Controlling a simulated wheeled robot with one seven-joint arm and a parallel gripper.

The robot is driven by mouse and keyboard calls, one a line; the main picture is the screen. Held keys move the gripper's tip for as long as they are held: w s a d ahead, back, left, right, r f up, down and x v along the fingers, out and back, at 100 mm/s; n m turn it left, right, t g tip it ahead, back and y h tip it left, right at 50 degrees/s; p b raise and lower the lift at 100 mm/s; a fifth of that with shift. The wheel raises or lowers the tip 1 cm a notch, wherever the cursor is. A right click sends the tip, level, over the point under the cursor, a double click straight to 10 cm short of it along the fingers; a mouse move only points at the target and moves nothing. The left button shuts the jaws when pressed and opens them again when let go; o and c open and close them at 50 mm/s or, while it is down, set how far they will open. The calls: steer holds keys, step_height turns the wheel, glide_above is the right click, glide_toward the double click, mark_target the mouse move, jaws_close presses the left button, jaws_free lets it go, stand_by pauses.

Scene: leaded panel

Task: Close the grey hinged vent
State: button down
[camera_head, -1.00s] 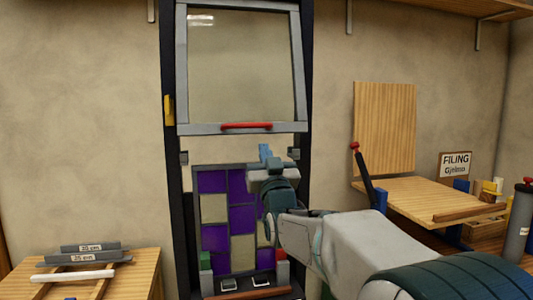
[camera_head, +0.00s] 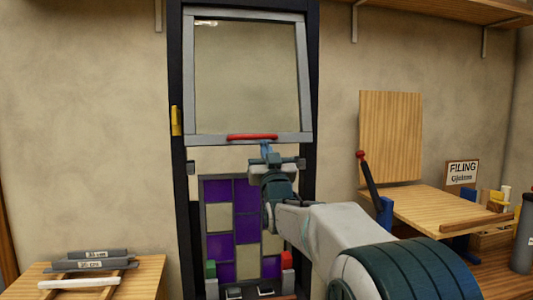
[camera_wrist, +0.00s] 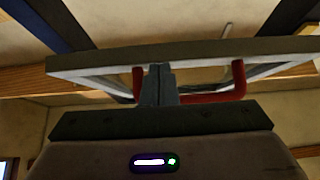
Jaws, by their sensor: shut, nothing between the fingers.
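The grey hinged vent (camera_head: 299,75) is a grey frame around a clear pane, high in the dark upright frame. It has a red bar handle (camera_head: 252,136) along its bottom edge. In the wrist view the vent's lower rail (camera_wrist: 90,62) crosses overhead, tilted out from the wall, with the red handle (camera_wrist: 215,98) behind my fingers. My gripper (camera_head: 265,148) is shut and empty, pointing up just below the handle. In the wrist view its fingertips (camera_wrist: 158,72) overlap the rail and handle; I cannot tell whether they touch.
Below the vent stands a purple and cream leaded panel (camera_head: 218,246), partly behind my arm. A yellow piece (camera_head: 176,120) sits on the frame's left side. A wooden bench (camera_head: 425,212) with a red-knobbed lever (camera_head: 368,178) stands right. A low table (camera_head: 140,272) holds grey bars at left.

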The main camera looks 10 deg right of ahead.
steer(key=w+f+t+b, duration=0.1)
steer(key=w, duration=0.8)
steer(key=shift+a+f, duration=0.25)
steer(key=shift+f, duration=0.1)
steer(key=shift+s, duration=0.1)
